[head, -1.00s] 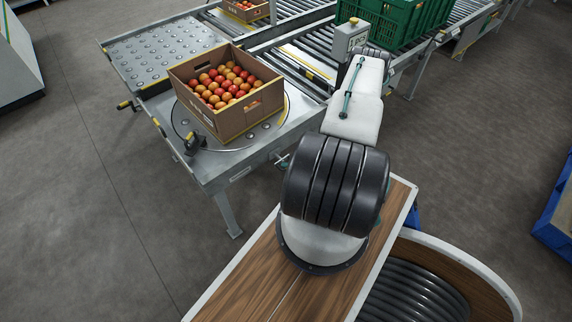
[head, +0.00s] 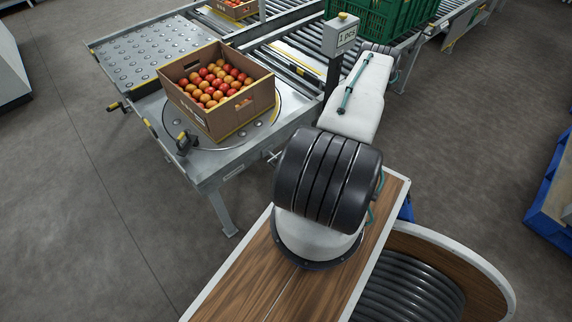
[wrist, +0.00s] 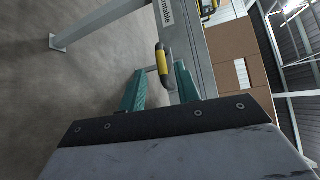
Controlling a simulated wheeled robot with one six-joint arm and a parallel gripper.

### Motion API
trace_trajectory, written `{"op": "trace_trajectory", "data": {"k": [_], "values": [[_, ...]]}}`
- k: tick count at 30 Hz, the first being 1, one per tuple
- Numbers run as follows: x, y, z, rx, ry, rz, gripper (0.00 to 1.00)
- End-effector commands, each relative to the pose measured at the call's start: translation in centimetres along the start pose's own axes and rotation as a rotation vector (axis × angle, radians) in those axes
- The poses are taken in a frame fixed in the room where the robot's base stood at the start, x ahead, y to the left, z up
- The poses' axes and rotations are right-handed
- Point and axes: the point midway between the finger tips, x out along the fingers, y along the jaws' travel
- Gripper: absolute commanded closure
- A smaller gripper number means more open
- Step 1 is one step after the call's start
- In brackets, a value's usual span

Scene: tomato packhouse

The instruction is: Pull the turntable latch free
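The turntable (head: 253,128) is a round plate in a grey metal table, and a cardboard box of tomatoes (head: 215,88) stands on it. In the wrist view, a black and yellow handle (wrist: 162,60), which looks like the latch, sits beside the table's grey frame below a partly seen label. My gripper (wrist: 160,67) is open. Its two teal fingers stand apart with the handle between their tips in the picture, nearer the right finger. I cannot tell whether they touch it. In the head view my own arm hides the gripper.
A black and yellow clamp-like part (head: 186,143) stands at the turntable's near left edge. A ball-top table (head: 150,52) lies behind it. The floor at left is clear.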

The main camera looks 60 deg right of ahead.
Motion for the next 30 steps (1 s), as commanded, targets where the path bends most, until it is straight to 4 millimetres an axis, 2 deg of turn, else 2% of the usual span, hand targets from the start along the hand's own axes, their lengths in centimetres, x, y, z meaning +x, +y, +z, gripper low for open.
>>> {"op": "trace_trajectory", "data": {"k": [3, 7, 26, 30], "values": [[-1.7, 0.0, -0.1, 0.001, 0.003, -0.001, 0.68], [-2.7, 0.0, 0.0, 0.000, 0.001, 0.000, 0.68], [-2.8, 0.0, 0.0, 0.004, 0.001, 0.000, 0.68], [-2.8, 0.1, 0.1, 0.076, -0.002, 0.005, 0.68]]}}
